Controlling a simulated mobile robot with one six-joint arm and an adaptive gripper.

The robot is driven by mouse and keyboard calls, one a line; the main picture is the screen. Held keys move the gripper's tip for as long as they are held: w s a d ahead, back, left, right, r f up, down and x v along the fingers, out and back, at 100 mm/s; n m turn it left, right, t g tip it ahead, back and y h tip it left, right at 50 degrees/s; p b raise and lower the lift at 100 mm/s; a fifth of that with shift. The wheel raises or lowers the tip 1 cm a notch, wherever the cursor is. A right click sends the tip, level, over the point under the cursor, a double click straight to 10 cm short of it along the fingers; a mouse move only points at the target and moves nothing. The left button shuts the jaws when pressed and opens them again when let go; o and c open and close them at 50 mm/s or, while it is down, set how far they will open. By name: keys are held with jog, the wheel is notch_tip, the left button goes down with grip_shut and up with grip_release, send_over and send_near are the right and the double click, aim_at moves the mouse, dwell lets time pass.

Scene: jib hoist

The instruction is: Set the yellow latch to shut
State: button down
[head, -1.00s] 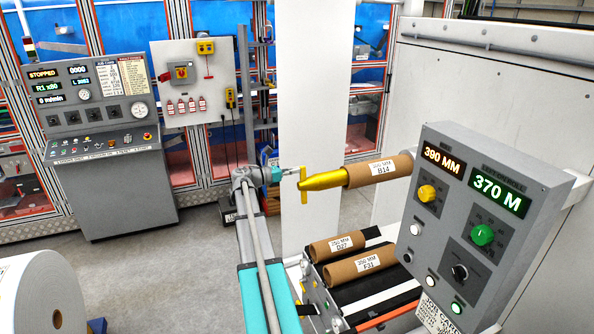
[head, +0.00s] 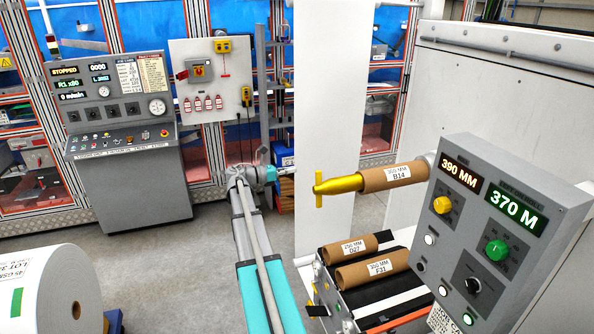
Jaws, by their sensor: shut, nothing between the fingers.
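The yellow latch (head: 319,188) is a small crossbar on the free end of a yellow spindle (head: 343,184). It stands about upright, square across the spindle. The spindle carries a brown cardboard core (head: 390,175) labelled B14. My gripper (head: 287,171) is at the end of my arm, left of the latch, with a gap between them. It looks small and slim against the cluttered background, and its fingers are closed with nothing in them.
Two more cores (head: 347,249) lie on a rack below the spindle. A grey control box (head: 480,240) with knobs and displays stands at the right. A grey console (head: 130,150) stands at the back left, and a white roll (head: 50,285) at the front left. Open floor lies between.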

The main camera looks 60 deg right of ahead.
jog(key=shift+w+a+r+p, duration=0.45)
jog(key=shift+r+p, duration=0.1)
jog(key=shift+r, duration=0.1)
jog(key=shift+w+a+r+p, duration=0.45)
jog(key=shift+r+p, duration=0.05)
jog(key=shift+r, duration=0.15)
jog(key=shift+w+a+r+p, duration=0.45)
jog(key=shift+r+p, duration=0.1)
jog(key=shift+r, duration=0.1)
jog(key=w+a+f+m+t+y+b, duration=0.2)
jog(key=a+f+t+b, duration=0.15)
jog(key=a+f, duration=0.6)
jog(key=w+a+f+m+t+y+b, duration=0.1)
jog(key=a+f+m+t+y+b, duration=0.1)
jog(key=a+f+b, duration=0.5)
jog(key=w+a+f+m+t+y+b, duration=0.2)
jog(key=a+f+t+b, duration=0.1)
jog(key=a+f, duration=0.8)
jog(key=s+a+f+m+y+b, duration=0.2)
jog(key=a+f+b, duration=0.1)
jog(key=a, duration=0.7)
jog(key=s+a+f+m+t+y+b, duration=0.1)
jog(key=s+a+f+m+y+b, duration=0.1)
jog(key=a+f, duration=0.4)
jog(key=s+a+f+m+t+y+b, duration=0.1)
jog(key=a+f+y+b, duration=0.3)
jog(key=a, duration=1.1)
jog(key=shift+s+f+m+b, duration=0.5)
jog(key=shift+f+m+b, duration=0.1)
jog(key=shift+f, duration=0.15)
